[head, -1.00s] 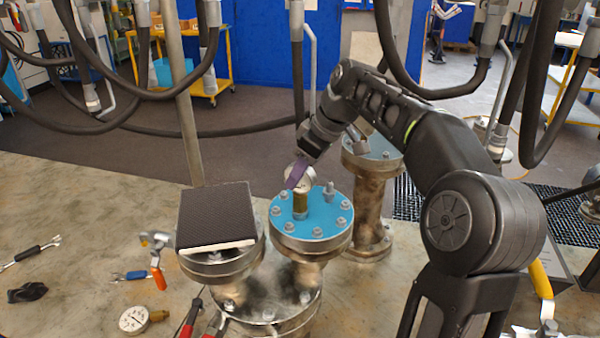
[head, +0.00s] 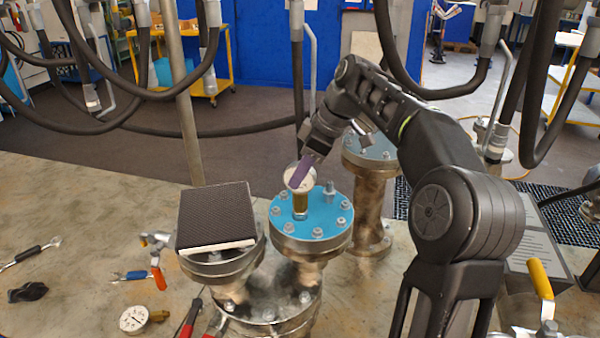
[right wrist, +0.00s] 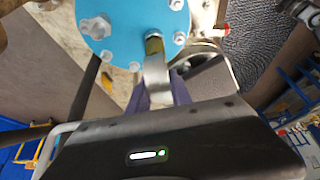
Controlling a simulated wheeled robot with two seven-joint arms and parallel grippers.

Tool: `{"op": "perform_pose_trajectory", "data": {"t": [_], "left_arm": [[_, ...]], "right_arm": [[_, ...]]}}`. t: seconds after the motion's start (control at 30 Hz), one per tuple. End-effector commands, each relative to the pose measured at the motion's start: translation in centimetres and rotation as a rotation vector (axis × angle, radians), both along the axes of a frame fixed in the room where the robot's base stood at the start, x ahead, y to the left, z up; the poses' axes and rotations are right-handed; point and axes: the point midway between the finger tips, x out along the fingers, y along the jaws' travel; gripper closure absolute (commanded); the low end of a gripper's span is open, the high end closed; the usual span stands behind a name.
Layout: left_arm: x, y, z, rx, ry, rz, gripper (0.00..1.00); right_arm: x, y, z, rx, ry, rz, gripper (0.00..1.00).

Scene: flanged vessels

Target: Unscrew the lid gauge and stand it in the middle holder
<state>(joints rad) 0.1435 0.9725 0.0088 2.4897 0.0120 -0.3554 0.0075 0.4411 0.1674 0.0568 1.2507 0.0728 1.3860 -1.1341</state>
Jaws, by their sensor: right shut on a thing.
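The lid gauge (head: 299,181) stands upright on the blue lid (head: 326,226) of the middle flanged vessel, its pale dial partly covered by a purple finger. Its brass stem (head: 300,204) meets the lid; I cannot tell how far it is threaded in. My right gripper (head: 301,174) is shut on the gauge from above and behind. In the right wrist view the gauge (right wrist: 156,80) sits between the purple fingers, with the blue lid (right wrist: 119,20) beyond. My left gripper is not in view. I cannot make out the middle holder.
A dark ribbed pad (head: 216,214) lies on the left flange. A second gauge (head: 134,319), wrenches and red-handled pliers (head: 190,317) lie on the bench. Bolts ring the blue lid. Another blue-topped vessel (head: 368,190) stands behind to the right. Hoses hang overhead.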

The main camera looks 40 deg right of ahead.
Motion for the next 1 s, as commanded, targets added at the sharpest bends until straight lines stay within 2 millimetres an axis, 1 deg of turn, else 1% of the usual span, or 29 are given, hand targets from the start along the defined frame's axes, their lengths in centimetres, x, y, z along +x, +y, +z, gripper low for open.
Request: {"op": "perform_pose_trajectory", "data": {"t": [0.13, 0.17, 0.43, 0.7, 0.87, 0.93, 1.0], "left_arm": [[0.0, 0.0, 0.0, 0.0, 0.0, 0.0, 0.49], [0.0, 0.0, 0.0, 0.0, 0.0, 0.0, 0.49], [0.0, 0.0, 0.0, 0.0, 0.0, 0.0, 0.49], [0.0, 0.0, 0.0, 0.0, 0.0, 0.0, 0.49], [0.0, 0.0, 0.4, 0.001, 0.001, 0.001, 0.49], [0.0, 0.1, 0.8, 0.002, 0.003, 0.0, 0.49], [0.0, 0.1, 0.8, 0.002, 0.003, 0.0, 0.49]], "right_arm": [[0.0, 0.0, 0.1, 0.0, -0.001, 0.011, 1.0], [0.0, 0.0, 0.1, 0.0, -0.001, 0.011, 0.72], [0.0, 0.0, 0.0, -0.001, 0.0, 0.009, 0.5], [-0.1, 0.0, 0.0, 0.0, 0.001, 0.008, 0.49], [-0.2, -0.2, 0.8, -0.001, -0.001, 0.007, 0.49], [-0.5, -0.5, 1.5, -0.001, -0.001, 0.006, 0.49], [-1.4, -1.2, 1.2, -0.001, 0.002, 0.004, 0.49]]}}
